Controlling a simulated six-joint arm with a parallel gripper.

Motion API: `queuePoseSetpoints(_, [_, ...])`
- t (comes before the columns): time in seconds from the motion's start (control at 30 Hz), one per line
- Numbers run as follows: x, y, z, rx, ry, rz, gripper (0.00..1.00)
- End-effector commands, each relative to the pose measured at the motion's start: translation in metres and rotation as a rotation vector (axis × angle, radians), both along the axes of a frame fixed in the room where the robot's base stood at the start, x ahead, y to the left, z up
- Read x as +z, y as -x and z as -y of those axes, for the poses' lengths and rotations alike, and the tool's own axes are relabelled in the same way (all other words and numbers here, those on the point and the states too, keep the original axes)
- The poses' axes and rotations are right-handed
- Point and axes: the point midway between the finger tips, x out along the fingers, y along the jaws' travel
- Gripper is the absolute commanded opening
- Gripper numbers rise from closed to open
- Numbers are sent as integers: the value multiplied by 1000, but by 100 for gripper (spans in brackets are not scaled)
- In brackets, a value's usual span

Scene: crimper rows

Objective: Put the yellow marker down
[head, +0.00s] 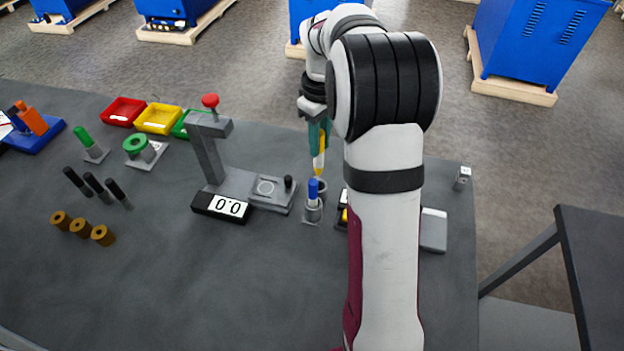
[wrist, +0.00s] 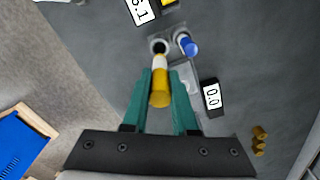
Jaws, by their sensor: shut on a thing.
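The yellow marker (wrist: 159,90) is between the green fingers of my gripper (wrist: 160,90), which are shut on it. In the wrist view its white part points at a grey cup (wrist: 157,46) with a dark opening. In the head view the marker (head: 319,164) hangs roughly upright from my gripper (head: 318,140), its lower end at or just above that cup. I cannot tell whether the tip is inside. A blue marker (head: 313,188) stands in the neighbouring cup (head: 312,212); it also shows in the wrist view (wrist: 187,45).
Left of the cups stands a grey press with a red knob (head: 210,101) and a display (head: 222,207) reading 0.0. Farther left are red (head: 124,112) and yellow (head: 158,118) bins. My arm hides part of the table's right side. The front middle of the table is clear.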

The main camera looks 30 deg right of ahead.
Motion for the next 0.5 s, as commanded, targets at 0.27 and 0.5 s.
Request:
queuePoseSetpoints(0.27, [-63,1,1,3,-3,-4,0])
queuePoseSetpoints(0.5, [-94,0,1,3,-1,0,0])
